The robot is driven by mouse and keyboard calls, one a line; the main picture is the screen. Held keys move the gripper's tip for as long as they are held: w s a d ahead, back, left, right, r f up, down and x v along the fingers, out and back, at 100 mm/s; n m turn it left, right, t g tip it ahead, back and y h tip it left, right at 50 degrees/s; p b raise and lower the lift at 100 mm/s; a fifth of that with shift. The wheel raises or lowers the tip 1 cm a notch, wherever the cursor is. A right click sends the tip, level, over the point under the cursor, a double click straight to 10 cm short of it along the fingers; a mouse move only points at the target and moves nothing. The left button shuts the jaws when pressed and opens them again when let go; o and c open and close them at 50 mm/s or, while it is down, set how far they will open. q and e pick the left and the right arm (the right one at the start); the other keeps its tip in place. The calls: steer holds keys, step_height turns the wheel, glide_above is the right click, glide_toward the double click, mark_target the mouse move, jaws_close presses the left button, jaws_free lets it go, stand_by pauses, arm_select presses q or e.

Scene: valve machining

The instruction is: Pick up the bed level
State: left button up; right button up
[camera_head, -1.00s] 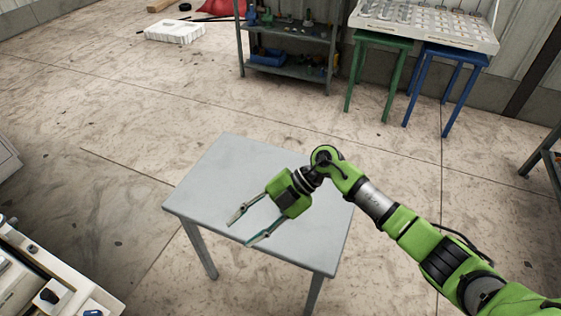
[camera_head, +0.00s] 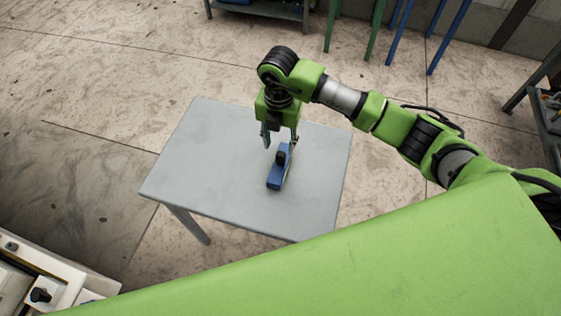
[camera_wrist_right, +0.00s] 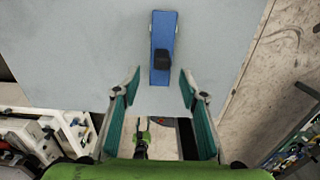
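The bed level, a blue bar with a black raised block on it, lies flat on the grey table (camera_head: 190,165) in the head view (camera_head: 275,181). It also shows in the right wrist view, upper middle (camera_wrist_right: 162,25). My right gripper (camera_head: 280,139) points down at the bed level's far end, its fingers spread. In the wrist view the right gripper (camera_wrist_right: 160,84) is open and empty, its fingertips apart on either side of the bar's line. Whether the tips are level with the bar cannot be told.
The rest of the tabletop is bare. A white machine or bench (camera_head: 40,280) stands at the lower left. Metal shelving (camera_head: 262,10), green and blue stool legs and another rack (camera_head: 540,110) stand beyond open floor.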

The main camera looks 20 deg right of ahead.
mark_target(280, 153)
steer(key=shift+f, duration=0.65)
steer(key=f+p, duration=0.1)
steer(key=f, duration=0.3)
steer(key=shift+d+f, duration=0.2)
steer(key=shift+f, duration=0.3)
arm_select(q)
steer(key=shift+w+r, duration=0.35)
steer(key=shift+r, duration=0.5)
arm_select(e)
steer(key=shift+r, duration=0.1)
jaws_close()
